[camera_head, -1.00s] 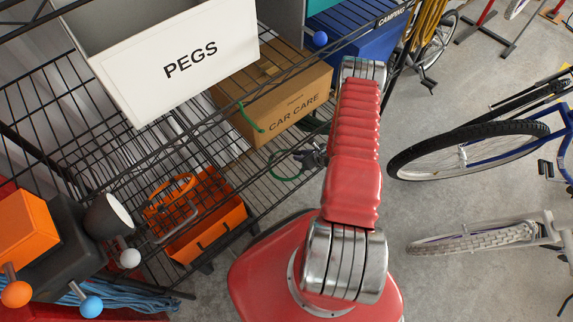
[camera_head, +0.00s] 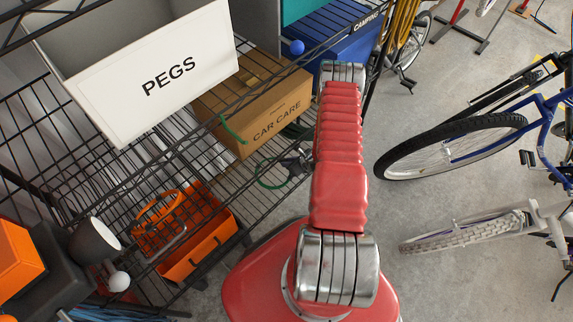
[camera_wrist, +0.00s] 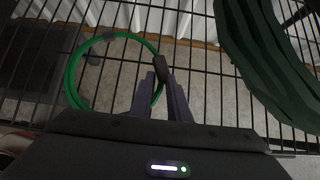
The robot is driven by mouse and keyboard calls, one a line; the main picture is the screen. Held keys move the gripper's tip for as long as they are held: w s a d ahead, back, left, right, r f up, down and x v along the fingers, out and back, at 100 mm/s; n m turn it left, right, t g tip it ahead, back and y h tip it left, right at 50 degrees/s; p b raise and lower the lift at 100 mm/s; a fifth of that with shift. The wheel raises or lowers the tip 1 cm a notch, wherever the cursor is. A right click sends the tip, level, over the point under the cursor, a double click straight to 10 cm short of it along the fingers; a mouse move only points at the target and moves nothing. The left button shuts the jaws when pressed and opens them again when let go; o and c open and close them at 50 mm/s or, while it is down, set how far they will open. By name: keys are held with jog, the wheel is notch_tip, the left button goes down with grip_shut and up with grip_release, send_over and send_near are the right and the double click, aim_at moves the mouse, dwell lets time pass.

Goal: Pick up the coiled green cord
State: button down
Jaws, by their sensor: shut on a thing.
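The coiled green cord is a thin bright green loop (camera_wrist: 73,74) with a dark sleeve on its right side. My gripper (camera_wrist: 162,92) is shut on the cord at that right side, with the loop standing out to the left. In the head view the loop (camera_head: 260,180) shows left of my gripper (camera_head: 297,163), in front of the wire shelf and below the car care box. My arm partly hides the gripper there. I cannot tell whether the cord touches the shelf wires.
A thick dark green thing (camera_wrist: 265,60) hangs close at the right in the wrist view. The wire shelving (camera_head: 110,185) holds a white PEGS bin (camera_head: 150,95), a CAR CARE box (camera_head: 255,108) and an orange toolbox (camera_head: 200,250). Bicycles (camera_head: 450,140) stand right; concrete floor lies between.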

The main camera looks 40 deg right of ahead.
jog(key=shift+r, duration=0.8)
jog(key=s+d+r, duration=0.1)
jog(key=s+d, duration=0.1)
jog(key=s, duration=1.6)
jog(key=shift+d, duration=0.3)
